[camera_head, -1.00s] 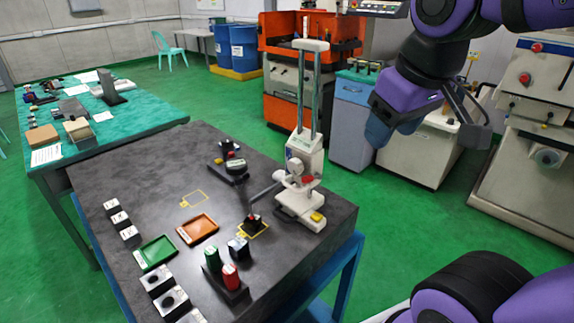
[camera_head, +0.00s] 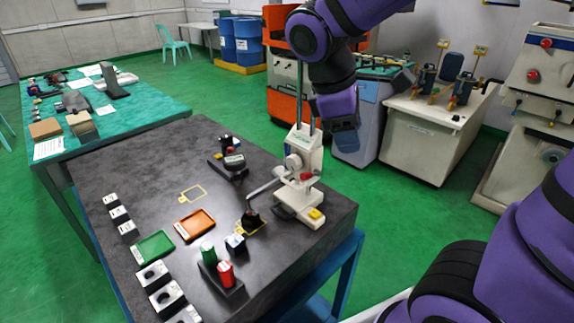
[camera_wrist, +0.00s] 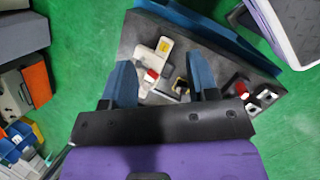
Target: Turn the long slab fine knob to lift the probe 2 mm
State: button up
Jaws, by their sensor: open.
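A white measuring stand (camera_head: 300,160) stands upright on the dark stone table, with metal columns and a thin probe arm (camera_head: 262,187) reaching left. The arm's tip is near a small black block (camera_head: 250,219) on a yellow outline; whether they touch is unclear. A red knob (camera_head: 306,177) sits low on the stand's front and also shows in the wrist view (camera_wrist: 151,76). I cannot tell whether it is the fine knob. In the wrist view my gripper (camera_wrist: 165,74) is open and empty, with the stand below.
The stone table (camera_head: 130,185) also holds a green tray (camera_head: 154,247), an orange tray (camera_head: 195,225), a green and red cylinder pair (camera_head: 225,273) and several small blocks. A teal-topped table (camera_head: 140,105) stands behind left. A grey cabinet (camera_head: 355,125) stands behind my gripper.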

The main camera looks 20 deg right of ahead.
jog(key=w+a+f+n+h, duration=0.7)
jog(key=w+f+n+h, duration=0.1)
jog(key=n, duration=0.2)
jog(key=n+t+h, duration=0.5)
jog(key=n, duration=0.5)
send_near(290, 164)
jog(key=x, duration=0.9)
jog(key=shift+d, duration=0.1)
jog(key=c, duration=0.7)
